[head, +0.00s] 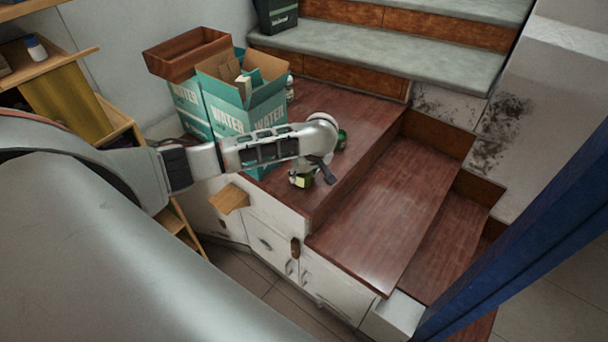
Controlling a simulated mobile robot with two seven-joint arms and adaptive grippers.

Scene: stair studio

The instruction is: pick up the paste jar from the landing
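A small jar (302,180) with a yellow-green label and dark parts stands on the brown wooden landing (365,112), near its front edge. It looks like the paste jar. My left arm reaches in from the left above the landing. My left gripper (318,172) points down at the jar, with a dark finger showing just right of it. The wrist hides part of the gripper and the jar's top, so I cannot tell whether the fingers touch the jar or how far they are open. My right gripper is not in view.
A green item (342,139) stands behind the wrist. Open WATER boxes (228,118) and a brown wooden box (186,52) crowd the landing's left side. Wooden steps (375,235) descend at right; grey-topped steps (380,48) rise behind. A blue post (530,240) stands at right.

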